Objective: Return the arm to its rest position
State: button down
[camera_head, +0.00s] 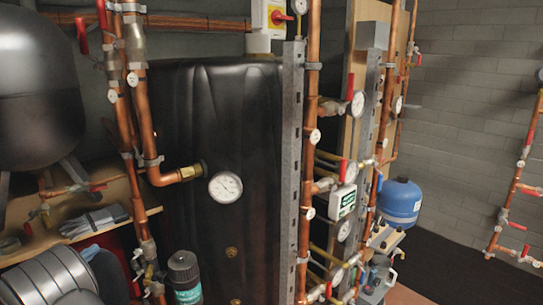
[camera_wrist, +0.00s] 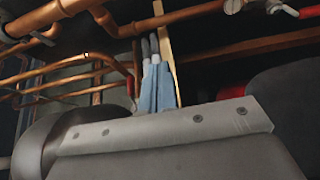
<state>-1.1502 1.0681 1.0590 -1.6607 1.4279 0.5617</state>
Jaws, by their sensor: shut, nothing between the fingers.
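The fingers of my gripper do not show in either view. In the head view, a grey banded rounded body (camera_head: 45,277) fills the bottom left corner and looks like part of my arm. In the wrist view, a large grey body with a lighter bolted strip (camera_wrist: 165,127) fills the lower half, close to the camera. I cannot tell which part it is.
Copper pipes (camera_head: 311,180) with red-handled valves and gauges (camera_head: 225,187) stand in front of a black tank (camera_head: 215,100). Gloves (camera_head: 97,222) lie on a wooden shelf at left. A black-capped bottle (camera_head: 184,272) stands below. A blue vessel (camera_head: 400,202) is at right.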

jog(key=shift+v, duration=1.15)
dwell(1.3)
